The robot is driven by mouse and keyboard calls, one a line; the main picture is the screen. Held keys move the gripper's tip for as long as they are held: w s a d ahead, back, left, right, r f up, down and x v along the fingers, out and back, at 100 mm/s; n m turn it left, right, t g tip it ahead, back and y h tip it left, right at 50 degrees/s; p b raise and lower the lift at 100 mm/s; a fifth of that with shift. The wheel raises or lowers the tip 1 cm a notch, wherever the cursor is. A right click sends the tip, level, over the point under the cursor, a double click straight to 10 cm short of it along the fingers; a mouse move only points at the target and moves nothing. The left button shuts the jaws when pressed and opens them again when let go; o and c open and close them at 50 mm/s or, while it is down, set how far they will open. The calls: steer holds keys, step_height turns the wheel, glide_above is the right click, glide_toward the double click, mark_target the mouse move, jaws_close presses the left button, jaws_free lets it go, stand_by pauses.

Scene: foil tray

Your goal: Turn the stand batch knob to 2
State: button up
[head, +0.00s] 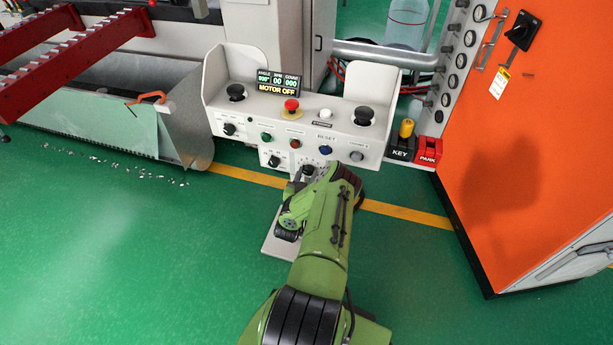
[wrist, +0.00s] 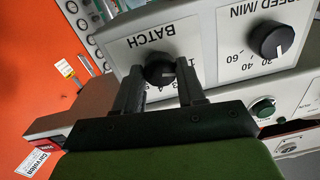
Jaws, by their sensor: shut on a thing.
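The black batch knob (wrist: 158,72) sits on the white stand panel under the word BATCH, which appears tilted and upside down in the wrist view. My gripper (wrist: 161,80) has one finger on each side of the knob and is shut on it. A pale mark on the knob faces right, near a numeral that looks like 1. Other dial numerals are partly hidden by the right finger. In the head view, the knob (head: 308,170) shows at the lower edge of the stand (head: 335,140), with my gripper (head: 305,178) at it.
The speed knob (wrist: 270,40) is close beside the batch knob on the same panel. Red (head: 292,105), green (head: 266,137) and blue (head: 326,150) buttons are above. The orange cabinet (head: 540,130) stands at right. Green floor (head: 150,260) is open at left.

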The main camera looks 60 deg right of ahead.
steer(key=shift+m, duration=0.4)
steer(key=shift+m+p, duration=0.5)
steer(key=shift+m, duration=2.1)
steer(key=o, duration=1.1)
steer(key=shift+c, duration=0.2)
